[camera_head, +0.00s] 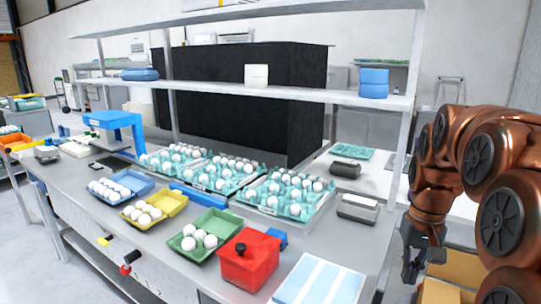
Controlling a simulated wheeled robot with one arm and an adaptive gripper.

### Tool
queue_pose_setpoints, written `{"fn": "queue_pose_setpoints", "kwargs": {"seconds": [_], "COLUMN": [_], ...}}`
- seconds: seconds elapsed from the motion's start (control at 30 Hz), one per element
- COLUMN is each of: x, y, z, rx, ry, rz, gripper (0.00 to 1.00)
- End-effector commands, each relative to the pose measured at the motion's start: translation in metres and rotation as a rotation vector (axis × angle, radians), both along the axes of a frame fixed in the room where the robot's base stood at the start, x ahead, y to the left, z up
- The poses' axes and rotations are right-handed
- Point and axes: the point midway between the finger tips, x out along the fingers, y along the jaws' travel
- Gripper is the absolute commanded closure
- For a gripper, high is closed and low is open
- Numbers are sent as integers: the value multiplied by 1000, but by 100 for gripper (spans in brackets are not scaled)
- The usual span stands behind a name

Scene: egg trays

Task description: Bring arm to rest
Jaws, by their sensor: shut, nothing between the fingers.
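My copper-coloured arm reaches in from the right edge and bends down beside the right end of the workbench (75,191). My gripper (411,278) hangs at its end, pointing down, over cardboard boxes (452,288). It is shut and holds nothing. It is apart from the bench and the egg trays.
Teal trays (262,207) of white eggs stand mid-bench. Blue (141,190), yellow (172,199) and green (226,222) egg cartons line the front, beside a red box (248,271). A white-and-blue striped item (318,281) lies at the front right. A shelf (297,91) spans above.

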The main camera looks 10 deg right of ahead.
Motion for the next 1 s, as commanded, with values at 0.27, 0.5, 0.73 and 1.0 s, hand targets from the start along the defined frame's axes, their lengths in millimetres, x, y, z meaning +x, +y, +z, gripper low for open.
{"fn": "queue_pose_setpoints", "kwargs": {"seconds": [0.27,0.5,0.73,1.0], "x": [-54,-117,-172,-192], "y": [97,153,178,183], "z": [-4,-20,-38,-47], "rx": [4,-1,-5,-7], "ry": [38,71,96,105], "rz": [177,305,390,417], "gripper": [100,100,100,100]}}
